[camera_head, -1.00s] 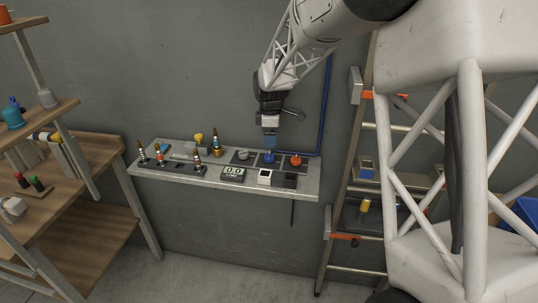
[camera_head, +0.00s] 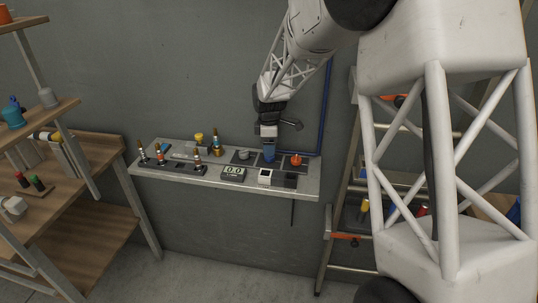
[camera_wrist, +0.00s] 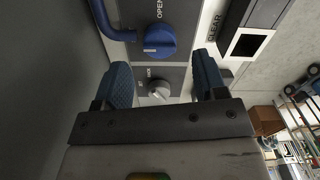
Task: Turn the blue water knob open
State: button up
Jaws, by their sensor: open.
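The blue water knob (camera_wrist: 157,41) is round with a pale pointer mark, on a dark panel with the word OPEN beside it. In the wrist view it lies just beyond my fingertips, near the middle. My gripper (camera_wrist: 162,70) is open, with one blue-padded finger on each side and nothing held. A grey knob (camera_wrist: 156,91) shows in the gap between the fingers. In the head view my gripper (camera_head: 269,154) points down at the shelf panel and largely hides the blue knob. Whether the fingers touch it cannot be told.
An orange-red knob (camera_head: 296,160) stands just right of my gripper. A meter reading 0.0 (camera_head: 233,173) and a white box (camera_head: 265,176) sit at the shelf's front. Several hose nozzles stand to the left. A blue pipe (camera_head: 324,110) runs down the wall; a ladder (camera_head: 343,185) is to the right.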

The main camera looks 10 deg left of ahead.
jog(key=shift+f, duration=2.1)
jog(key=c, duration=0.9)
